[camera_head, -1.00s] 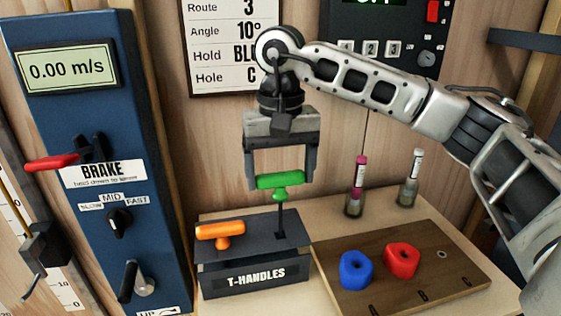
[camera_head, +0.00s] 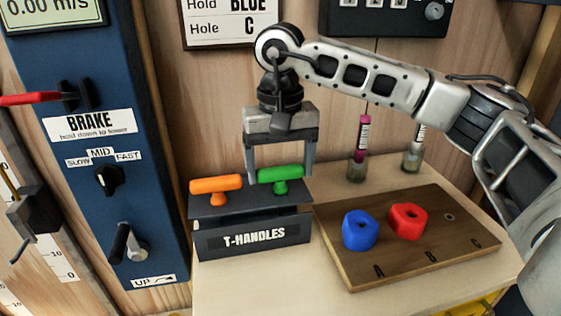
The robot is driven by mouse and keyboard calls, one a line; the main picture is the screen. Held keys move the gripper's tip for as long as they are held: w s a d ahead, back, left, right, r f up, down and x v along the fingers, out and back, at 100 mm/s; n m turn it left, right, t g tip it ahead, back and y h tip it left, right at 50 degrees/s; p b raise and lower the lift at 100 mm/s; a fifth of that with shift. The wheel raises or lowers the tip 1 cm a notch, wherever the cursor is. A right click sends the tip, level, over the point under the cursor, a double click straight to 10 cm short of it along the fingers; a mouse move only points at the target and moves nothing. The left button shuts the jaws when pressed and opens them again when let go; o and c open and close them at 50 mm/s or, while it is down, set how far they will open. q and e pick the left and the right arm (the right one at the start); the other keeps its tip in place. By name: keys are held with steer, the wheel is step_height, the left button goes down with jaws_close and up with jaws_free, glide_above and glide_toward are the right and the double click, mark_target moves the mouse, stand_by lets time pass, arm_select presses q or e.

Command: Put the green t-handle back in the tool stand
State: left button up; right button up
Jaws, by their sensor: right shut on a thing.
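The green t-handle (camera_head: 281,175) sits at the right side of the dark tool stand (camera_head: 292,233) labelled T-HANDLES. Its grip is level with the orange t-handle (camera_head: 216,184) on the stand's left side, and its shaft is hidden, apparently down in the stand. My right gripper (camera_head: 281,172) points down from above and is shut on the green t-handle, one finger at each end of its grip. My left gripper is not in view.
A wooden board (camera_head: 400,265) marked A, B, C lies right of the stand, with a blue hold (camera_head: 360,232) and a red hold (camera_head: 407,222). Two small vials (camera_head: 359,160) stand behind it. A blue brake panel (camera_head: 120,190) with levers rises at left.

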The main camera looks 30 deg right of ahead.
steer(key=shift+f, duration=0.1)
steer(key=o, duration=1.1)
steer(key=shift+c, duration=0.2)
step_height(320, 180, up, 16)
steer(key=p, duration=0.2)
